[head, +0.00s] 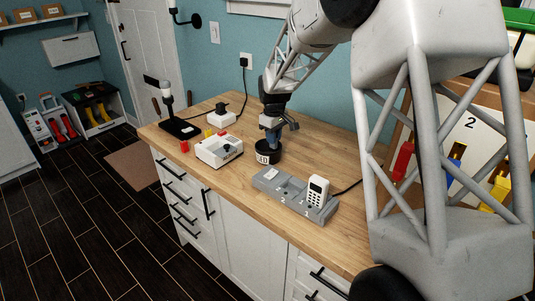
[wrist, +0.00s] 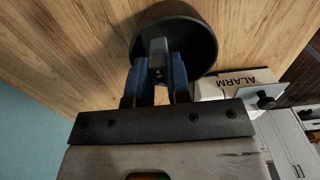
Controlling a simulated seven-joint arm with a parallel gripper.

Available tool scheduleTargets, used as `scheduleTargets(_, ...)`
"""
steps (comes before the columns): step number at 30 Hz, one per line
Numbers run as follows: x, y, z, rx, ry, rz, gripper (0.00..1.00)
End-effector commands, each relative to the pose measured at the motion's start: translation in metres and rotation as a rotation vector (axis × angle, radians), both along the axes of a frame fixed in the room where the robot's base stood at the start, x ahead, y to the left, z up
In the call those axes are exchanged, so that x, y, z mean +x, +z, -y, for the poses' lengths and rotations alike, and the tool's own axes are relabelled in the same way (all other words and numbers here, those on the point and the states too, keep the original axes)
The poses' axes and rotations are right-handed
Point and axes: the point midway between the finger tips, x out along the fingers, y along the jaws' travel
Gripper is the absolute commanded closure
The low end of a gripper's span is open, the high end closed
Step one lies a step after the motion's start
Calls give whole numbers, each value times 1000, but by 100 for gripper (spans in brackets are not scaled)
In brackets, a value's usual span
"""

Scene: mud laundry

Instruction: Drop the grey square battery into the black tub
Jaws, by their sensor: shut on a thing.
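The black tub (head: 268,157) stands on the wooden counter, with a white label on its side. In the wrist view the round tub (wrist: 203,38) has its opening in line with my fingertips. My gripper (head: 271,133) points down just above the tub's rim. In the wrist view its blue fingers (wrist: 159,72) are shut on the grey battery (wrist: 158,48), which shows against the tub's opening. Whether the battery's lower end is below the rim, I cannot tell. In the head view the battery is too small to make out.
A white alarm box (head: 218,150) sits left of the tub. A grey dock (head: 285,189) with a white handset (head: 317,190) stands in front. Red and yellow blocks (head: 184,146) and a black stand (head: 178,127) are further left. The counter's front edge is bare.

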Motion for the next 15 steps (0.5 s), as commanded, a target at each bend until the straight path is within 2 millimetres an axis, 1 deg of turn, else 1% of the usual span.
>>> scheduleTargets(11,0,-2,0,0,0,1,100)
scheduleTargets(12,0,-2,0,0,0,1,78)
scheduleTargets(14,0,-2,0,0,0,1,68)
scheduleTargets(15,0,-2,0,0,0,1,62)
